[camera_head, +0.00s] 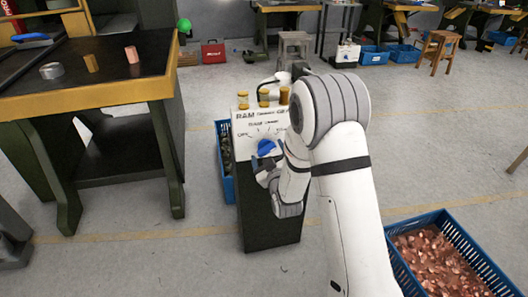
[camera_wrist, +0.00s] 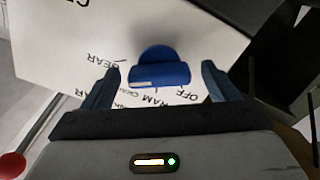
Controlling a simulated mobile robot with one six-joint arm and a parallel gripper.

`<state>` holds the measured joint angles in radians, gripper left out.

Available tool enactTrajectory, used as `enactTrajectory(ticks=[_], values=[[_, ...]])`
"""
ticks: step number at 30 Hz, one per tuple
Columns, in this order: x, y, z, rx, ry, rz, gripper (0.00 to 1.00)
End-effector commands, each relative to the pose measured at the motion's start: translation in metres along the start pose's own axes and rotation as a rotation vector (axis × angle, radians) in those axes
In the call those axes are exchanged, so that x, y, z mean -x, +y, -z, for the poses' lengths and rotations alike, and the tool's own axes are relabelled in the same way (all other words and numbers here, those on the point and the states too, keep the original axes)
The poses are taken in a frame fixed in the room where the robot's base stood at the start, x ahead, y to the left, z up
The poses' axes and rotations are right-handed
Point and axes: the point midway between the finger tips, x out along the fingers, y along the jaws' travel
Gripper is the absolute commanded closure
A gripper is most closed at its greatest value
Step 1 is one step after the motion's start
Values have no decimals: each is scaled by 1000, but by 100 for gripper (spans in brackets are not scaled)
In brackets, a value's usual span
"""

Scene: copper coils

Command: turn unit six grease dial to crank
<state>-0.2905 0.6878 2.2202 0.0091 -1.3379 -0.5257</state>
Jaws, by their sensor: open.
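The blue grease dial (camera_head: 266,147) sits on the white sloped panel (camera_head: 247,125) of a dark pedestal. The panel carries printed words, among them RAM. In the wrist view the dial (camera_wrist: 160,72) has a round base and a raised bar that lies nearly level across the picture. OFF and RAM are printed close to it, and GEAR to its left; some lettering is hidden or too small to read. Which label the dial points at I cannot tell. My gripper (camera_wrist: 160,76) is open, one finger on each side of the dial, with visible gaps to it.
Several brass pots (camera_head: 263,97) stand on the pedestal's top. A dark workbench (camera_head: 110,98) with small metal parts is at left. A blue crate of copper pieces (camera_head: 398,262) is at lower right, and another blue crate (camera_head: 226,178) stands beside the pedestal. Floor between is clear.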

Motion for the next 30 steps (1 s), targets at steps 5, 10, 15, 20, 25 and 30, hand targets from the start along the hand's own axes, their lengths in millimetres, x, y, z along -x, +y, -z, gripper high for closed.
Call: enactTrajectory(ticks=[5,10,15,20,25,30], values=[[-15,0,0,0,0,0,18],[-18,0,0,-1,-1,0,18],[-17,1,0,-1,-1,-1,22],[-17,1,0,-1,-1,-1,35],[-17,1,0,-1,-1,-1,49],[-17,1,-1,-1,-2,0,63]])
